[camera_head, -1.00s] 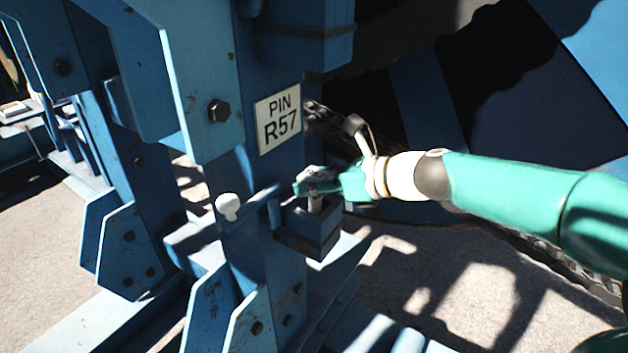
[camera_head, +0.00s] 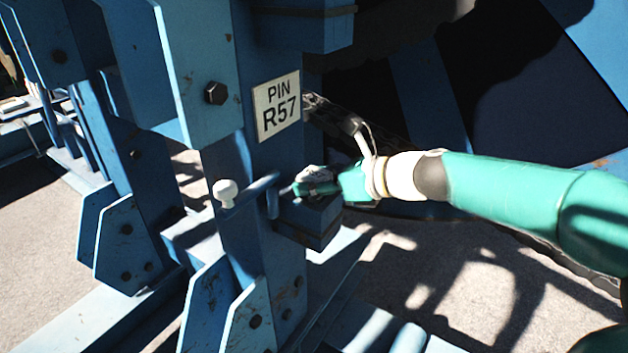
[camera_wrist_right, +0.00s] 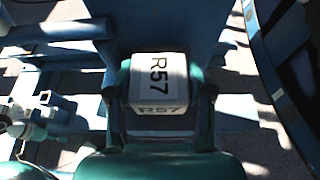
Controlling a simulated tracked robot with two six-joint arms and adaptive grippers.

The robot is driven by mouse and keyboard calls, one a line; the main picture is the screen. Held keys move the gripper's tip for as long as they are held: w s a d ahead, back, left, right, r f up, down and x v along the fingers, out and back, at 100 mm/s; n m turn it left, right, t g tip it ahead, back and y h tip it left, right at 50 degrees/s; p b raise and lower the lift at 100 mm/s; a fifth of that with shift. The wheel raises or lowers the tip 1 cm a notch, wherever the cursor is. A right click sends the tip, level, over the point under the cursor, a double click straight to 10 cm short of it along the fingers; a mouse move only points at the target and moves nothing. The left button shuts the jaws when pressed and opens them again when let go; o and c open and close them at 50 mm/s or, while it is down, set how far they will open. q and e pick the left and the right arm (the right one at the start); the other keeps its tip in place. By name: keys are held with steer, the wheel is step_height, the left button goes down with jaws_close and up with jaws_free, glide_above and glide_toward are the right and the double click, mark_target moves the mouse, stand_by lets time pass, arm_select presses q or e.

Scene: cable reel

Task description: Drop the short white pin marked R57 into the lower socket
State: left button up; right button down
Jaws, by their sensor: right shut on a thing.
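The white pin's head (camera_wrist_right: 158,82), marked R57 on its faces, sits between the fingers of my right gripper in the right wrist view. My right gripper (camera_head: 310,184) is shut on it, right at the top of the blue socket block (camera_head: 318,218), low on the blue post. In the head view the gripper hides most or all of the pin, and the pin's shaft does not show. The socket's opening is hidden under the gripper, so how deep the pin sits cannot be told. My left gripper is not in view.
A plate reading PIN R57 (camera_head: 277,106) is on the post above the block. A blue handle with a pale knob (camera_head: 225,192) sticks out left of the block. A second blue block (camera_head: 308,28) is higher up. A chain (camera_head: 335,116) runs behind the gripper.

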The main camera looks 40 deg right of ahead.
steer(key=shift+f, duration=0.1)
stand_by(0.6)
steer(key=shift+f+b, duration=0.4)
stand_by(0.5)
steer(key=shift+c, duration=1.8)
jaws_free()
steer(key=shift+f, duration=0.1)
steer(key=shift+s, duration=0.1)
steer(key=v, duration=1.2)
steer(key=shift+a, duration=0.1)
